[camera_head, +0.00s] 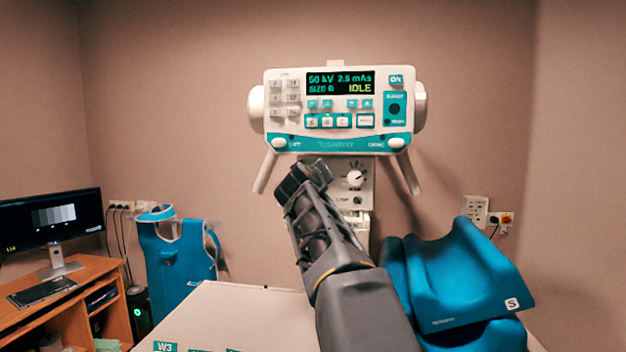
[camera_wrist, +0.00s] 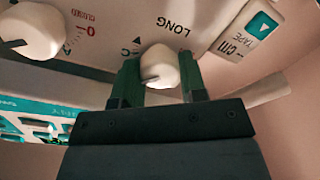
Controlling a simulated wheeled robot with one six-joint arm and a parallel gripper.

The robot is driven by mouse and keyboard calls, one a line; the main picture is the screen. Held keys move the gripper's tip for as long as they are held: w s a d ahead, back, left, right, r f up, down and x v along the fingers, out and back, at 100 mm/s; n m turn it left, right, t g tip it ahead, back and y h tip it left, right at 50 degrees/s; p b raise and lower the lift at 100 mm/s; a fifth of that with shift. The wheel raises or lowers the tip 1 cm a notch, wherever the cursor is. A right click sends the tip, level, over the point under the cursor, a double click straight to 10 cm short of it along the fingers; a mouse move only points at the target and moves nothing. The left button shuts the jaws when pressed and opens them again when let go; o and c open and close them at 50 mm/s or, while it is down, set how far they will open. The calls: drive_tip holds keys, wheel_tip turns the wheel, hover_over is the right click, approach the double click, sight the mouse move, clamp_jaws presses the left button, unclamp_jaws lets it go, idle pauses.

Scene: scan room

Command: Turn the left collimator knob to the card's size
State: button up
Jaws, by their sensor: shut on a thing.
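The collimator panel (camera_head: 358,203) hangs below the console in the head view. My gripper (camera_head: 308,174) reaches its left side and hides the left knob there. In the wrist view, which shows the panel upside down, my gripper (camera_wrist: 160,88) is shut on a white knob (camera_wrist: 160,66), one finger on each side. The word LONG is printed beside this knob. A dark pointer mark shows on the knob, but most of its scale is hidden. The other white knob (camera_head: 354,178) is right of my gripper; it also shows in the wrist view (camera_wrist: 30,30), near CLOSED. I cannot make out the card.
The console display (camera_head: 340,82) reads 50 kV, IDLE and a size entry too small to be sure of. A pale table (camera_head: 250,308) lies below my arm, with blue cushions (camera_head: 455,275) at right. A blue apron (camera_head: 175,260) and desk (camera_head: 70,300) stand left.

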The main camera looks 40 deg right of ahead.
drive_tip(key=shift+n, duration=1.6)
drive_tip(key=o, duration=0.9)
drive_tip(key=b+v, duration=0.5)
drive_tip(key=v, duration=0.9)
drive_tip(key=shift+w, duration=0.1)
